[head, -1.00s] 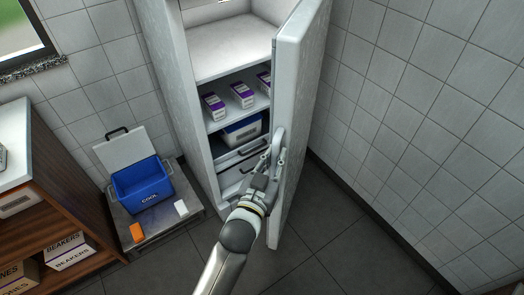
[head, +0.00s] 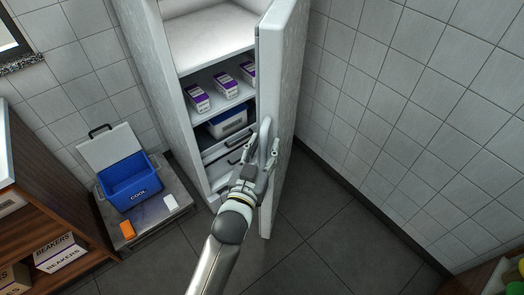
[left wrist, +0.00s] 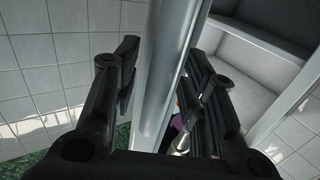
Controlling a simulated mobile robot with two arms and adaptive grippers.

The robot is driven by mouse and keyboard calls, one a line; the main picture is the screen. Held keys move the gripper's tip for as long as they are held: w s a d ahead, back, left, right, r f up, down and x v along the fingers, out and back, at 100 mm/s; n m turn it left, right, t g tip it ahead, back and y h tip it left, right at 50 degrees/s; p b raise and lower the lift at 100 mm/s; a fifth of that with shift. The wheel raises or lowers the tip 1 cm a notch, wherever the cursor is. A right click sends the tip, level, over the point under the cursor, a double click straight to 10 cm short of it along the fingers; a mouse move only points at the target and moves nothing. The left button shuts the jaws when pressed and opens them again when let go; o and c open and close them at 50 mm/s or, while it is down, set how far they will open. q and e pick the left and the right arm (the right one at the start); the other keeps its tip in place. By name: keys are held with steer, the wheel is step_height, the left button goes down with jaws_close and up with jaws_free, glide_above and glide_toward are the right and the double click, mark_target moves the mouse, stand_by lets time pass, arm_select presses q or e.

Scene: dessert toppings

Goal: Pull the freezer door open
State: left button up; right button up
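The freezer door (head: 284,100) is a tall pale panel standing swung open on the right of the white freezer cabinet (head: 172,85), with the inside in view. A grey upright handle (head: 265,137) is on the door. My left gripper (head: 268,148) is at this handle, its two fingers apart. In the left wrist view, the fingers of my left gripper (left wrist: 165,82) are spread on either side of the long grey handle bar (left wrist: 182,45), with a gap at the left finger. My right gripper is out of view.
The freezer shelves hold purple-and-white boxes (head: 197,97) and a bin (head: 228,122), with drawers below. An open blue cooler (head: 130,185) stands on a low platform at left with an orange and a white block.

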arm_select(q)
steer(key=shift+s+a+f, duration=0.1)
steer(key=shift+s+a, duration=0.1)
steer(key=shift+s, duration=0.35)
steer(key=v, duration=1.1)
steer(key=shift+w, duration=0.1)
